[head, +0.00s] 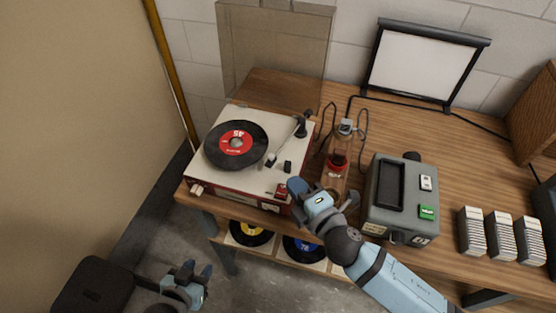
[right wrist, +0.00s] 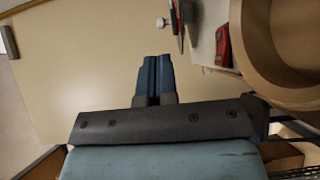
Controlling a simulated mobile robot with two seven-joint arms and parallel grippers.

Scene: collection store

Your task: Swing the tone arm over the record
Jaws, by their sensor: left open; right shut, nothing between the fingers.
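The record player (head: 222,178) has a cream top and stands at the left end of the wooden bench. A black record (head: 250,163) with a red "45" label lies on it. The thin tone arm (head: 287,144) runs from its black pivot at the back right to a headshell just beside the record's right edge. My right gripper (head: 294,187) is shut and empty near the player's front right corner, beside a small red control (head: 281,190). Its closed blue fingers (right wrist: 155,77) show in the right wrist view. My left gripper (head: 197,271) is open and empty, low in front of the bench.
A device with a red part (head: 337,160) and a grey machine with a green button (head: 374,218) stand right of the player. White card stacks (head: 472,232) are further right. A small screen (head: 416,66) stands behind. More records (head: 249,233) sit on the shelf below.

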